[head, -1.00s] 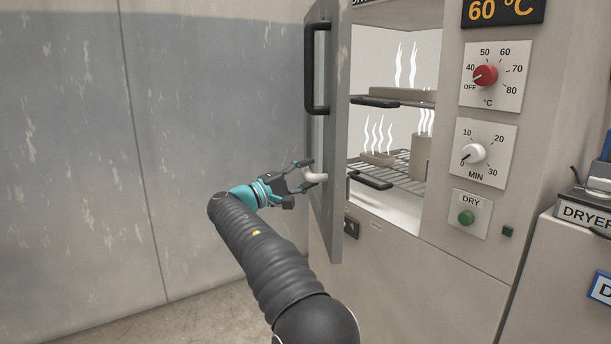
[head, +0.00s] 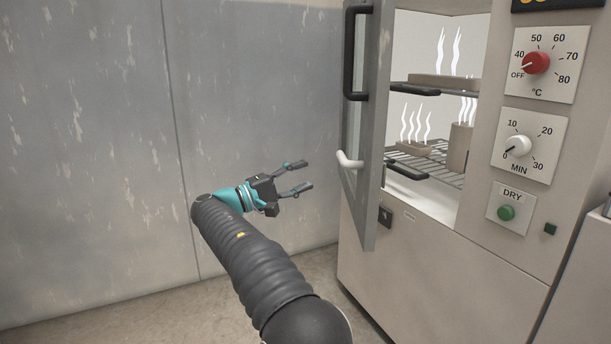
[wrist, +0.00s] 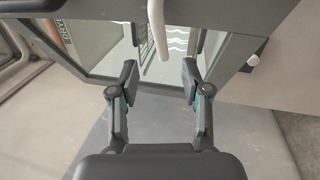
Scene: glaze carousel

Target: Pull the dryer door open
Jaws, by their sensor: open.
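The dryer door (head: 377,130) stands swung open, seen nearly edge-on in the head view. It carries a long black handle (head: 349,55) and, lower down, a white lever handle (head: 349,160). My gripper (head: 306,176) is open and empty, to the left of the door and apart from it. In the wrist view the open fingers (wrist: 158,85) point at the door, and the white lever (wrist: 158,28) lies beyond the fingertips, touching neither. The dryer's inside shows racks (head: 430,165) with steaming pieces on them.
The dryer front has a red temperature knob (head: 537,62), a white timer knob (head: 518,146) and a green DRY button (head: 506,213). A grey wall (head: 90,130) stands behind and left of my arm. The floor (head: 130,310) there is clear.

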